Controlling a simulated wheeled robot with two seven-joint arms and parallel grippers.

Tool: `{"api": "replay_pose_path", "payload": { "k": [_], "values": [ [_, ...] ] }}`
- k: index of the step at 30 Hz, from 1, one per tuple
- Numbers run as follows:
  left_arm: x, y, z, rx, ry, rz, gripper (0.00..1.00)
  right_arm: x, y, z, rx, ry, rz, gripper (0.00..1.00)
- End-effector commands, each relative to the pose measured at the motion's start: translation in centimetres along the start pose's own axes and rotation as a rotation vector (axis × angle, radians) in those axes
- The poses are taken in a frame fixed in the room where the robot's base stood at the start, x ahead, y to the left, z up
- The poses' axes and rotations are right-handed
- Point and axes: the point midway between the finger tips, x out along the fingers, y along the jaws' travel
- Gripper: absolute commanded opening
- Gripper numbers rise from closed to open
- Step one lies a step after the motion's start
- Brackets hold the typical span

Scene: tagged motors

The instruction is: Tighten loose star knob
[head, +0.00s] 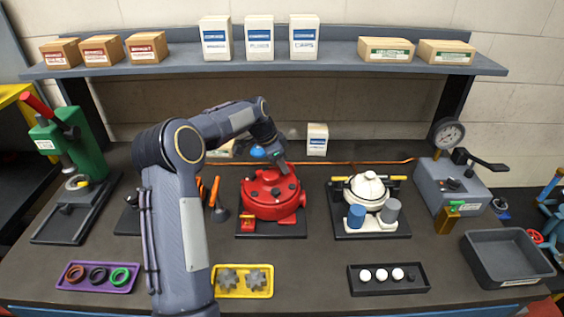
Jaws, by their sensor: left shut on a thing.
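A red motor housing (262,209) stands on a dark base plate in the middle of the bench, with small dark knobs on its top. My left gripper (283,168) reaches down to the top rear of this red housing. It is shut on what appears to be a star knob there, mostly hidden by the fingers. Two loose grey star-shaped knobs lie in a yellow tray (243,295) at the front. A white motor (367,189) stands on another dark plate to the right, with a blue and a grey cylinder in front. My right gripper is not in view.
A green press (88,145) stands at left, and a grey gauge box (455,190) at right. A purple tray (97,289) of rings, a black tray (389,290) of white caps and an empty grey bin (508,256) line the front. A shelf (270,62) holds boxes.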

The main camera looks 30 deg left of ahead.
Motion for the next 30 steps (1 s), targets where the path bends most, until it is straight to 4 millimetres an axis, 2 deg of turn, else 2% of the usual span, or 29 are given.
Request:
{"api": "replay_pose_path", "payload": {
  "k": [18,30],
  "values": [
    [-0.4,-0.7,-0.5,0.537,0.003,0.216,0.02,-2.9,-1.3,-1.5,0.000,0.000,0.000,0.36],
    [-0.2,-0.9,-0.6,0.794,0.002,0.319,0.02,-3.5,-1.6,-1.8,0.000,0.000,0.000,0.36]
  ]
}}
